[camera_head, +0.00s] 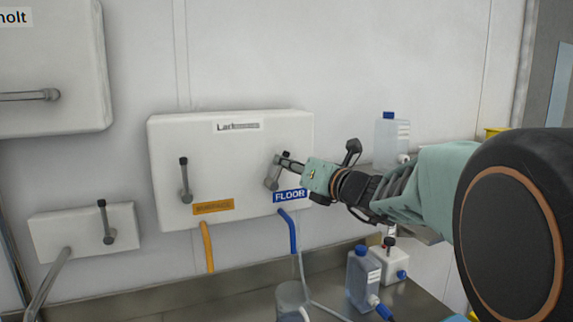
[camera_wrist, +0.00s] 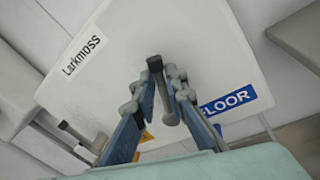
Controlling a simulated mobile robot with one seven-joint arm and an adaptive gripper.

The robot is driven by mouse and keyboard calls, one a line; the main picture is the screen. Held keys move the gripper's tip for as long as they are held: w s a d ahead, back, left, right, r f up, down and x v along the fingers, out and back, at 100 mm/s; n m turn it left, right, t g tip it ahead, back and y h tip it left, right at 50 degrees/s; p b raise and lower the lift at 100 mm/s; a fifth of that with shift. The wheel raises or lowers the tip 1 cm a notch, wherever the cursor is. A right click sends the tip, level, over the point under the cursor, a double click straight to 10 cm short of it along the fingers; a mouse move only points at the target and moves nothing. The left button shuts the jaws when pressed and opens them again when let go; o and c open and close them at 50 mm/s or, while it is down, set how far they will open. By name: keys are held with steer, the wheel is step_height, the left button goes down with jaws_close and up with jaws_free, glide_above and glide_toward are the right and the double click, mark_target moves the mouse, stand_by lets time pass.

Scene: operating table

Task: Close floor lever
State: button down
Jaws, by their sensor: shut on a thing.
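The floor lever (camera_head: 271,180) is a grey handle with a dark tip on the right of a white wall box (camera_head: 228,160), above the blue FLOOR label (camera_head: 290,195). In the wrist view the lever (camera_wrist: 157,78) stands between my two blue fingers, its dark tip showing past them. My gripper (camera_head: 286,163) is shut on the lever near its upper end. In the head view the gripper partly hides the lever, which leans slightly to the right from its base.
A second lever (camera_head: 185,180) stands upright on the same box, above an orange label (camera_head: 214,207). Another lever (camera_head: 106,222) is on a smaller box at the left. Orange and blue hoses hang below. Bottles (camera_head: 362,275) stand on the metal counter (camera_head: 250,290).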

steer(key=shift+s+a+r+n+b, duration=0.15)
steer(key=shift+a+n+b, duration=0.15)
steer(key=shift+n+b, duration=0.25)
steer(key=shift+s+a+f+n+b, duration=0.1)
steer(key=shift+a+n+b, duration=0.15)
steer(key=shift+n+b, duration=0.25)
steer(key=n, duration=0.1)
steer(key=a, duration=0.1)
steer(key=n+b, duration=0.1)
steer(key=shift+s+a+r+n+g+h, duration=0.2)
steer(key=shift+s+r+n+g+h, duration=0.05)
steer(key=shift+n+g+h, duration=0.15)
steer(key=c, duration=2)
jaws_free()
step_height(320, 180, up, 10)
steer(key=shift+r, duration=0.1)
